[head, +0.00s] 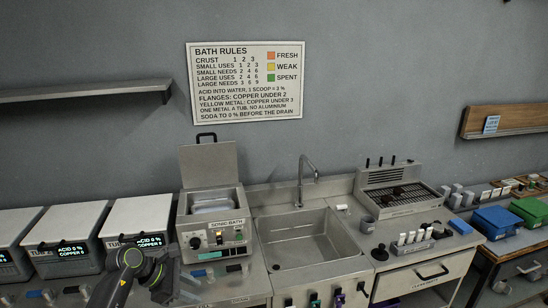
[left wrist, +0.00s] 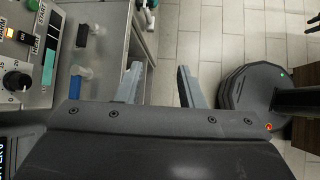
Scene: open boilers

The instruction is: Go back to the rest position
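My left gripper (left wrist: 157,75) is open in the left wrist view, its two grey fingers apart with nothing between them. Counter edge and tiled floor show behind the fingers. In the head view my left arm comes in at the bottom, left of centre, in front of the sonic bath (head: 212,225). The bath's lid stands raised. Its control panel also shows at the left of the left wrist view (left wrist: 28,50). My right gripper is in neither view.
A steel sink (head: 305,235) with a tap (head: 304,175) is right of the bath. Tubs with lit displays (head: 64,240) stand at the left. Small bottles (head: 412,240) stand on the right counter. Blue and green boxes (head: 497,220) are at far right.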

